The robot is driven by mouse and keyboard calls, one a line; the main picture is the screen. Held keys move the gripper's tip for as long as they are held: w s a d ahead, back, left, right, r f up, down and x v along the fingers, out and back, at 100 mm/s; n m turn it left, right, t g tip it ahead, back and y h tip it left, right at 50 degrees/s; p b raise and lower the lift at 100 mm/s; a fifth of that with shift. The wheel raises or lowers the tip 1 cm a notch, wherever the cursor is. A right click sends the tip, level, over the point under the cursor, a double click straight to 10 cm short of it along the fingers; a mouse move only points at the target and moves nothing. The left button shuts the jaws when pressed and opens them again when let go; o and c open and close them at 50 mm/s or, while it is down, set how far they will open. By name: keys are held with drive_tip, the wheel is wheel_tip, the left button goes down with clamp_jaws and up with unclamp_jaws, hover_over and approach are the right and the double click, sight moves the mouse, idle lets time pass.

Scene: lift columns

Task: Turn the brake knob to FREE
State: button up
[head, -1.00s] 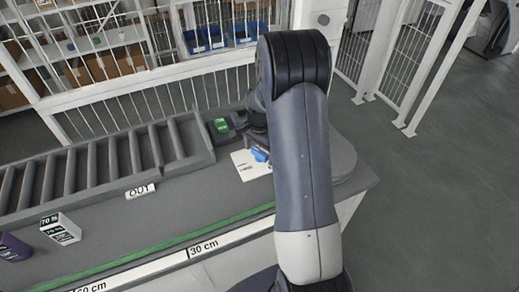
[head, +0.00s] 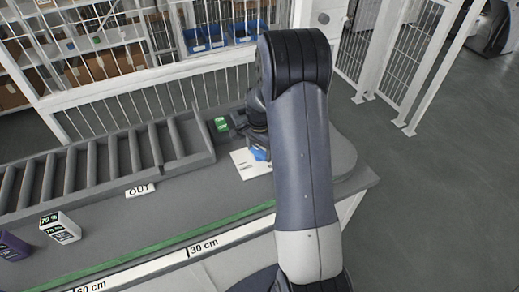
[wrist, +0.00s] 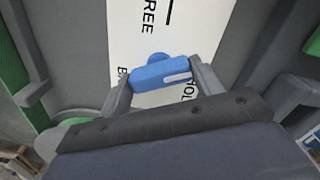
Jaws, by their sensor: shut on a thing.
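The blue brake knob (wrist: 152,74) sits on a white label plate (wrist: 190,35) in the wrist view. My gripper (wrist: 163,80) is shut on the knob, one finger at each end. The knob's bar lies nearly crosswise in that view, with a white stripe at its right end, on the HOLD side. The word FREE is readable at the top of the plate; HOLD and another word are partly covered. In the head view, the knob (head: 258,154) and plate (head: 243,164) show beside my arm, which hides much of the gripper.
A grey roller conveyor (head: 100,168) runs left of the plate on the bench. A green block (head: 221,124) stands behind the plate. A white box (head: 62,228) and a purple item (head: 12,246) stand front left. Open floor lies to the right.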

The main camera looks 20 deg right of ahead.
drive_tip(key=n+b, duration=0.1)
drive_tip(key=n, duration=0.2)
drive_tip(key=shift+f+b, duration=0.1)
drive_tip(key=shift+b, duration=0.25)
drive_tip(key=n+b, duration=0.1)
drive_tip(key=n, duration=0.2)
drive_tip(key=shift+n, duration=0.4)
drive_tip(key=n+b, duration=0.1)
drive_tip(key=n, duration=0.4)
drive_tip(key=shift+n+b, duration=0.3)
drive_tip(key=shift+n, duration=0.1)
drive_tip(key=o, duration=1)
